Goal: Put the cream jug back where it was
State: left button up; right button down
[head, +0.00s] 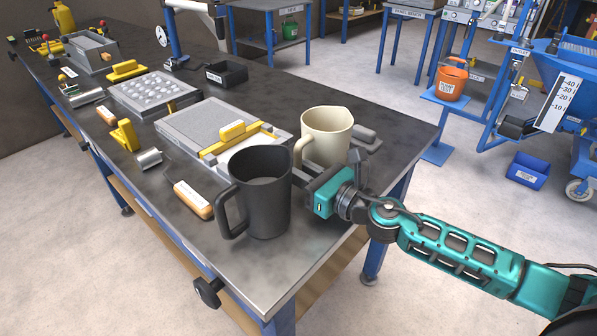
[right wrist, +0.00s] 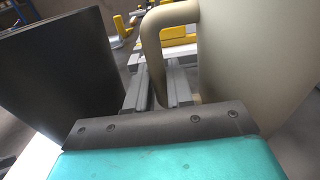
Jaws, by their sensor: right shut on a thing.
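The cream jug (head: 320,142) stands upright at the right part of the dark bench top; whether its base touches the bench is hard to tell. My right gripper (head: 305,174) comes in from the right, low beside the jug, and is shut on its handle. In the right wrist view the cream jug (right wrist: 255,60) fills the right side, and its handle passes between the fingers of my right gripper (right wrist: 158,88). My left gripper is not in view.
A dark grey jug (head: 268,205) stands close to my right gripper, at the front. The near bench corner is clear.

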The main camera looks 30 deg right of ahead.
jog(key=c, duration=1)
grip_release()
jog(key=shift+f, duration=0.1)
jog(key=shift+s, duration=0.15)
jog(key=b+v, duration=0.3)
jog(key=v, duration=0.6)
jog(key=shift+s+d, duration=0.15)
jog(key=shift+s, duration=0.2)
jog(key=shift+b+v, duration=0.45)
jog(key=shift+v, duration=0.45)
jog(key=shift+s, duration=0.1)
